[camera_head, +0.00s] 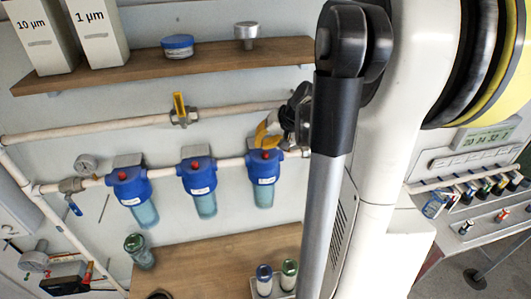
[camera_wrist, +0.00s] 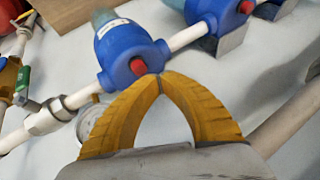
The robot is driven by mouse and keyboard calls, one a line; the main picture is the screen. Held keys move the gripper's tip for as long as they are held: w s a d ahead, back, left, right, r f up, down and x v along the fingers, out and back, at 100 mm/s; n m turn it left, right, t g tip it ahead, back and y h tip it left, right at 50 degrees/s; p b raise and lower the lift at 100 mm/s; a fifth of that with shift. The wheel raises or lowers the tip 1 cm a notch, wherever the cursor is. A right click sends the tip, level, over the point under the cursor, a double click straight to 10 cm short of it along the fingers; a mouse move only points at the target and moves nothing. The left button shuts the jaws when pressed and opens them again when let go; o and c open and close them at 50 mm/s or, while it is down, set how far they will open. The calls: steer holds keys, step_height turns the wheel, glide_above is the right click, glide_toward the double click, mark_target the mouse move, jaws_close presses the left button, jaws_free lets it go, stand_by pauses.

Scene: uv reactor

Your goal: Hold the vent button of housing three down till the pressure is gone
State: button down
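Three blue filter housings with clear blue-green bowls hang in a row on a white pipe. The rightmost housing (camera_head: 263,180), beside my gripper, has a red button (camera_head: 265,154) on its cap; no number is readable. In the wrist view the nearest blue cap (camera_wrist: 128,50) shows its red button (camera_wrist: 138,67). My gripper (camera_wrist: 161,77) has yellow ribbed fingers with tips together and nothing between them. The tips appear just beside the button; I cannot tell whether they touch it. In the head view my gripper (camera_head: 264,138) is partly hidden by my arm.
The middle housing (camera_head: 200,184) and left housing (camera_head: 132,194) hang alongside. A pipe with a yellow-handled valve (camera_head: 181,108) runs above, under a wooden shelf (camera_head: 160,64). A gauge (camera_wrist: 92,112) is partly hidden behind my fingers; its reading is not visible. A wooden bench (camera_head: 205,262) lies below.

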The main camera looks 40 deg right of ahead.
steer(key=shift+f, duration=0.1)
stand_by(0.7)
steer(key=shift+f+b, duration=0.35)
steer(key=shift+b, duration=0.2)
steer(key=shift+f+b, duration=0.45)
steer(key=shift+f, duration=0.05)
stand_by(0.4)
steer(key=shift+r, duration=0.15)
stand_by(0.8)
steer(key=shift+r+p, duration=0.6)
steer(key=shift+r, duration=0.2)
step_height(320, 180, up, 5)
steer(key=p, duration=0.3)
stand_by(0.5)
